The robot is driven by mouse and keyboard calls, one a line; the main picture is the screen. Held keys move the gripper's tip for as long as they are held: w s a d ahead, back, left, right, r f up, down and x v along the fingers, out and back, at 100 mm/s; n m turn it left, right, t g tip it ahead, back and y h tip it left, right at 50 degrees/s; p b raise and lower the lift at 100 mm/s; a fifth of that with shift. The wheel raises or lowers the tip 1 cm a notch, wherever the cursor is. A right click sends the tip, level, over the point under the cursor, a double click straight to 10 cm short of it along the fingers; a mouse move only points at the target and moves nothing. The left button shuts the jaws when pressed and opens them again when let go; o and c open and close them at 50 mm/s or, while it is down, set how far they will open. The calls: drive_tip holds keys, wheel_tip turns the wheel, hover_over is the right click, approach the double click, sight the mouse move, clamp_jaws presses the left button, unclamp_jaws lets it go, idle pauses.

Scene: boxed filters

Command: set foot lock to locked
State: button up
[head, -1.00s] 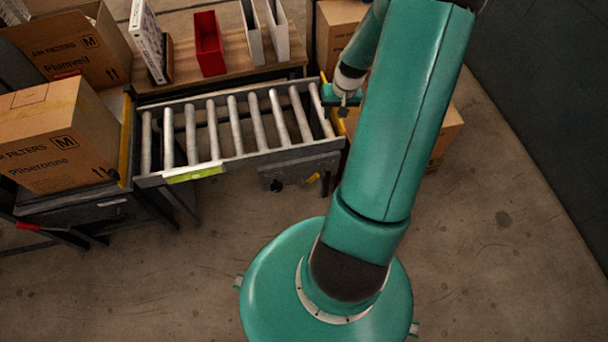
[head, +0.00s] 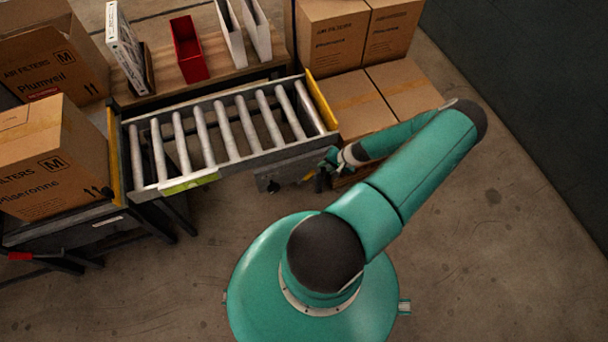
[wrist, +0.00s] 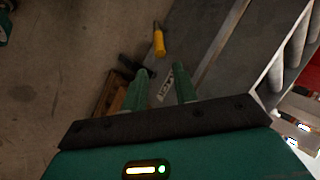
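A small yellow lever (head: 309,175), which looks like the foot lock, sits low by the side of the roller conveyor. In the wrist view it shows as a yellow handle (wrist: 158,40) beyond my fingertips. My gripper (wrist: 161,82) is open, its two green fingers apart with nothing between them. In the head view my gripper (head: 326,166) is just right of the lever, close to the conveyor's right end. I cannot see any contact with the lever. Any locked or unlocked marking is too small to read.
The roller conveyor (head: 158,193) stands left of my gripper. Cardboard boxes (head: 362,103) are stacked behind my forearm. A filter box (head: 48,160) rests at the left. A bench (head: 178,92) holds binders and a red holder (head: 189,50). The floor at right is clear.

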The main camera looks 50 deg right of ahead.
sight(313, 173)
drive_tip(key=x, duration=1.3)
drive_tip(key=shift+f, duration=0.2)
clamp_jaws()
